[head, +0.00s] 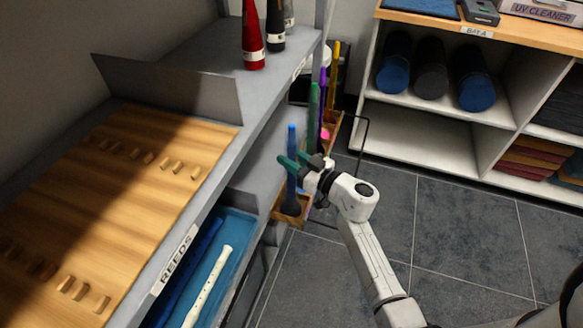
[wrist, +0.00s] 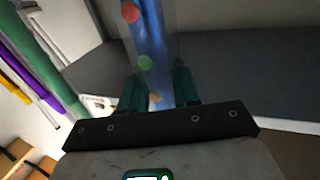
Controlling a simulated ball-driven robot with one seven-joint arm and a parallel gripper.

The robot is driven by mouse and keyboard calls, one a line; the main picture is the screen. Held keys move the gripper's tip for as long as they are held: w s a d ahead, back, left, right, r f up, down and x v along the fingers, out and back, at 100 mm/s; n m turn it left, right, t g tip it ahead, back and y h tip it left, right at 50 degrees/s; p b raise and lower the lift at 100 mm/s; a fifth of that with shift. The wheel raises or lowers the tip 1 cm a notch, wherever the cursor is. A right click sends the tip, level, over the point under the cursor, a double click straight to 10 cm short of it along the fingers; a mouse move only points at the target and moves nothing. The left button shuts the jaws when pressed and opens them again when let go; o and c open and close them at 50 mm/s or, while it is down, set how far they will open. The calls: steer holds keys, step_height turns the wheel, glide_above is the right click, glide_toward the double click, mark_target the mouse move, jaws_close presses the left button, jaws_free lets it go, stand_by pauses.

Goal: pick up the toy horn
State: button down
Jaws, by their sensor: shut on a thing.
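A blue tube-shaped horn (head: 291,135) with a dark flared lower end stands upright at the shelf's right edge in the head view; I take it for the toy horn. In the wrist view the blue tube (wrist: 152,40) carries red, green and orange round spots. My gripper (head: 292,163) has green fingers and is shut on the tube's upper part; in the wrist view the gripper (wrist: 159,90) has one finger on each side of it. The lower end is at a wooden holder (head: 279,218); whether it touches the holder, I cannot tell.
Green (head: 313,105), purple (head: 322,88) and yellow (head: 335,60) tubes stand behind in the row. The grey shelf (head: 215,185) with a wooden peg board (head: 150,190) lies left. A white cabinet (head: 420,140) stands back right. Tiled floor (head: 450,220) is clear.

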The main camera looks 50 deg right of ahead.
mark_target(290, 135)
steer(key=shift+r, duration=0.4)
step_height(290, 135, up, 2)
steer(key=shift+r+p, duration=0.1)
steer(key=shift+p, duration=0.8)
steer(key=s+r+p, duration=0.1)
steer(key=r, duration=0.1)
steer(key=s+r+p, duration=0.1)
steer(key=s+r, duration=0.1)
steer(key=s+r+p, duration=0.1)
steer(key=r, duration=0.1)
steer(key=shift+s+a+r+p, duration=0.1)
steer(key=shift+s+a+p, duration=0.25)
steer(key=shift+a+p, duration=0.05)
steer(key=s+a+r+p, duration=0.1)
steer(key=s+r, duration=0.2)
steer(key=s, duration=0.6)
steer(key=shift+a+r+p, duration=0.3)
steer(key=shift+r+p, duration=0.05)
